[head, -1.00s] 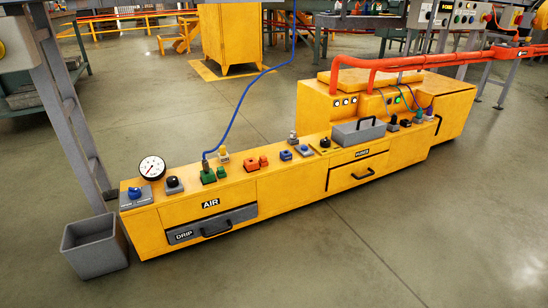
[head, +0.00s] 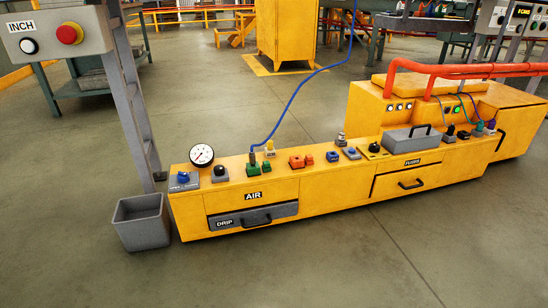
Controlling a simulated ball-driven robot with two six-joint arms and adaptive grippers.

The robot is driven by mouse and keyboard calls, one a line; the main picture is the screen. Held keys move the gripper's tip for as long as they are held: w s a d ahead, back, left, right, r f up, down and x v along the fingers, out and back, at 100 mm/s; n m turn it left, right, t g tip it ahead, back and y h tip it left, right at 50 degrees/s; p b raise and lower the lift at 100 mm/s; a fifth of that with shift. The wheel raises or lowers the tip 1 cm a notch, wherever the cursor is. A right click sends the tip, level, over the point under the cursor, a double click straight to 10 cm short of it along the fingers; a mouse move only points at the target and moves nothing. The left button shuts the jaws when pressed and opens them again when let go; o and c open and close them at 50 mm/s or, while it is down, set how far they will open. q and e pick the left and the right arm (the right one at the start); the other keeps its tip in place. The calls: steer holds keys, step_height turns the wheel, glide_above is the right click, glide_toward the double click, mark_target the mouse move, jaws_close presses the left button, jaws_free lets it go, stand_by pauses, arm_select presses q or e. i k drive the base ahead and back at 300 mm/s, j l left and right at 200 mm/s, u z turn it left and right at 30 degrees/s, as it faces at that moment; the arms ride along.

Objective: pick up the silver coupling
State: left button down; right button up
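A small upright silver-grey piece, which looks like the silver coupling (head: 341,139), stands near the back edge of the top of the long yellow bench (head: 330,188). Neither of my grippers shows in the head view.
Orange (head: 296,162) and green fittings (head: 252,168) and a gauge (head: 201,156) line the bench top. A grey bin (head: 142,222) stands at left. Floor (head: 330,270) in front is clear.

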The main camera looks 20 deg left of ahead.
mark_target(252, 155)
steer(key=i+l+u, duration=0.25)
steer(key=i, duration=0.35)
steer(key=i+l+u, duration=0.2)
steer(key=i+l, duration=0.15)
steer(key=i, duration=0.3)
steer(key=i+l+u, duration=0.25)
steer(key=i+l, duration=0.15)
steer(key=i, duration=0.15)
